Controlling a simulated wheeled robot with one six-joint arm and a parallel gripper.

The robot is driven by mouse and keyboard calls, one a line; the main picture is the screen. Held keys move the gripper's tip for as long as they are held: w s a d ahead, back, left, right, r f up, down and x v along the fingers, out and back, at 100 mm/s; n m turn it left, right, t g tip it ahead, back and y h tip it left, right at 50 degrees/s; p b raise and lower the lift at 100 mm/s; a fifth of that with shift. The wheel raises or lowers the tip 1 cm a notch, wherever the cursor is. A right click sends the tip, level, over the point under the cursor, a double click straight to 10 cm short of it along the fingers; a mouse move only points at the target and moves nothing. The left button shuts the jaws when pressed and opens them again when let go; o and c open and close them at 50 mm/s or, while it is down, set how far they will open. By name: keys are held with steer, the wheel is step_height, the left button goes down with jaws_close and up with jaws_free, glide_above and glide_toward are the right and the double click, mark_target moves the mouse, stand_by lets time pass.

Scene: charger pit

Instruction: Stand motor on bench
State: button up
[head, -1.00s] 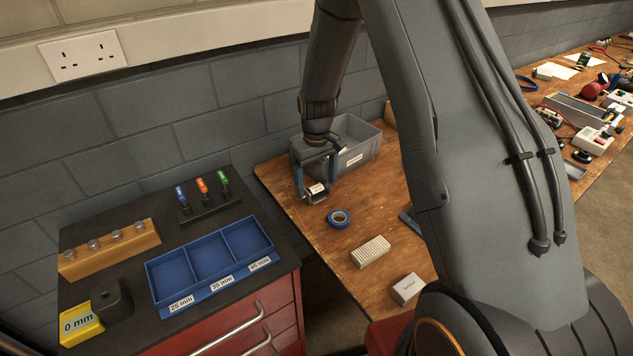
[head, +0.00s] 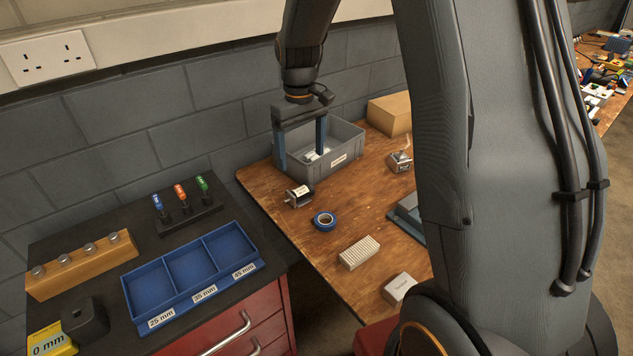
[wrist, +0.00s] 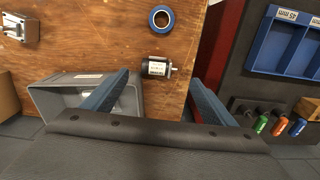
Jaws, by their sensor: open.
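A small dark cylindrical motor with a white label (head: 299,195) lies on its side on the wooden bench (head: 330,250), near its left edge. It also shows in the wrist view (wrist: 156,67), beyond and between the fingertips. My gripper (head: 302,162) is open and empty. Its blue fingers point down, above and behind the motor, in front of the grey bin in the head view. The fingers do not touch the motor. In the wrist view my gripper (wrist: 160,85) has its fingers wide apart.
A grey bin (head: 345,160) stands behind the motor. Blue tape (head: 324,221), a ribbed block (head: 359,253), a white box (head: 399,288) and a metal device (head: 400,161) are on the bench. A blue tray (head: 190,275) sits on the black-topped cabinet at left.

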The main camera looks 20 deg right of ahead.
steer(key=s+m, duration=0.3)
steer(key=s, duration=1.9)
steer(key=shift+s+t, duration=0.3)
steer(key=shift+s, duration=0.1)
steer(key=shift+r, duration=0.15)
